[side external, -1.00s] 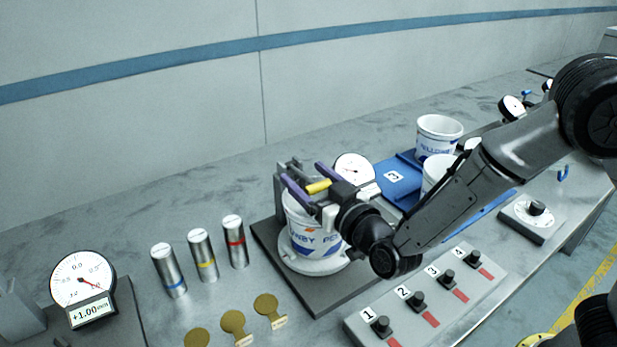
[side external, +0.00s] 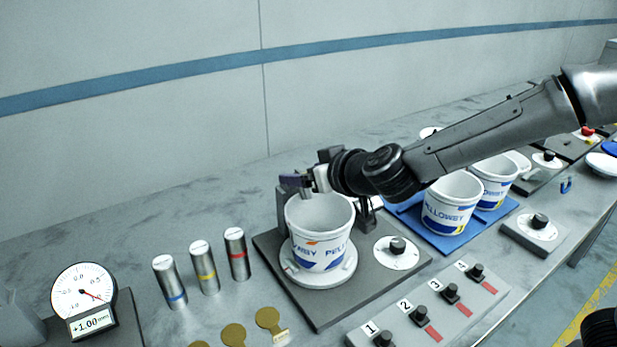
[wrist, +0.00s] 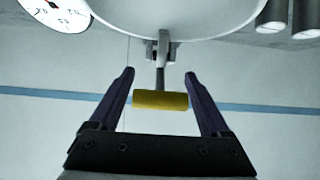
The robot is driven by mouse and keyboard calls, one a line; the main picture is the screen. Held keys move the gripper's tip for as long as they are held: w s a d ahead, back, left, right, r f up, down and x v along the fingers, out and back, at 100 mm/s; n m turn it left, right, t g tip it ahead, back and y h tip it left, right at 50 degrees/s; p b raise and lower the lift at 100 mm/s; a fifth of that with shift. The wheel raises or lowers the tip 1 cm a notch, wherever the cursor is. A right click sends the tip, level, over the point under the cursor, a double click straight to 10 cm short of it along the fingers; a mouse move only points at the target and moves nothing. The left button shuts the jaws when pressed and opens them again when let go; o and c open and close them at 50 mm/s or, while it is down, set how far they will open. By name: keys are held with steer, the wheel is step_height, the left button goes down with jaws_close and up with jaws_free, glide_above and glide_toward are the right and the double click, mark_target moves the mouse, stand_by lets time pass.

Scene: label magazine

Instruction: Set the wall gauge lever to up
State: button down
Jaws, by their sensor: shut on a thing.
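The lever shows in the wrist view as a grey stem with a yellow grip (wrist: 160,100), joined to a small bracket beside a white tub rim. My gripper (wrist: 159,73) has its two purple fingers on either side of this grip, shut on it. In the side view my gripper (side external: 297,184) is at the back rim of the printed white tub (side external: 318,240), and the grip is hidden there. The tub stands upright on a round white holder on a dark base plate (side external: 335,312). A gauge dial (wrist: 55,12) shows partly in the wrist view; my arm mostly hides it in the side view.
Several metal cylinders (side external: 204,267) and brass discs (side external: 233,334) are at the left, near a dial gauge (side external: 84,290) with a display. A numbered knob panel (side external: 408,342) lies in front. Two tubs (side external: 452,203) stand on a blue mat (side external: 470,237) at the right.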

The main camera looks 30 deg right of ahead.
steer(key=shift+w+r, duration=1.1)
steer(key=shift+w, duration=0.15)
steer(key=shift+f, duration=0.2)
stand_by(0.4)
jaws_free()
steer(key=v, duration=1.4)
steer(key=shift+w+r, duration=0.1)
